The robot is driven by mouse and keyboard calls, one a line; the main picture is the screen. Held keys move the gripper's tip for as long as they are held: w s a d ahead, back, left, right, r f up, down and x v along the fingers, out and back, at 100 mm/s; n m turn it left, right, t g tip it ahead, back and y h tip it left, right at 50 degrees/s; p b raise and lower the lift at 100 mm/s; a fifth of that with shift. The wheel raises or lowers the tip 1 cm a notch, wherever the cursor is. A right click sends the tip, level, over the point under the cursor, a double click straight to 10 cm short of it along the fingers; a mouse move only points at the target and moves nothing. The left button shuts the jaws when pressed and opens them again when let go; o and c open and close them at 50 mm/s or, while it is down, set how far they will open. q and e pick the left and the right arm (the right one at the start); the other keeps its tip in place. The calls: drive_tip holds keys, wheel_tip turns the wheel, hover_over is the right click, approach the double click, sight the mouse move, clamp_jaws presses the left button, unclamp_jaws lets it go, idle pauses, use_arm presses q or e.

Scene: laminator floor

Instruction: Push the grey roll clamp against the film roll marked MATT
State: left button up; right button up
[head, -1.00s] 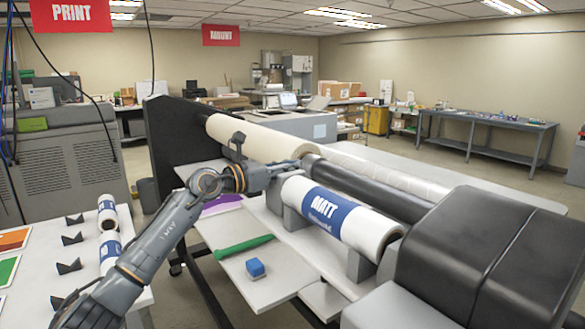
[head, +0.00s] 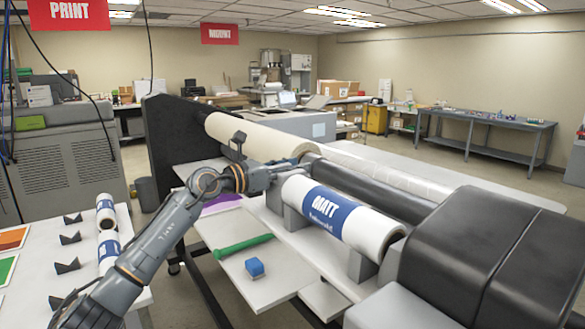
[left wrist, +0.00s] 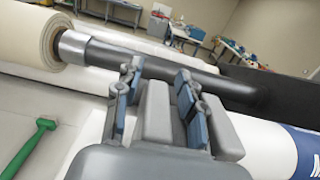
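The film roll marked MATT (head: 338,217), white with a blue band, lies across grey supports on the laminator; part of it shows at right in the left wrist view (left wrist: 263,145). A grey block that looks like the roll clamp (head: 273,197) stands near the roll's left end. In the left wrist view the clamp (left wrist: 157,115) is between my left gripper's fingers (left wrist: 157,95), with narrow gaps beside it. A second grey block (left wrist: 222,132) stands between it and the roll. My left gripper (head: 293,165) looks open around the clamp; firm contact is not visible. My right gripper is not in view.
A dark roller (head: 370,185) and a cream roll (head: 260,138) run behind. The black housing (head: 480,250) stands at the right. A green-handled tool (head: 243,248) and a blue block (head: 255,267) lie on the front shelf (head: 275,290). More rolls lie on the left table.

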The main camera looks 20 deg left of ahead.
use_arm(q)
drive_tip(key=v, duration=1)
drive_tip(key=shift+s+a, duration=0.15)
drive_tip(key=shift+v, duration=0.8)
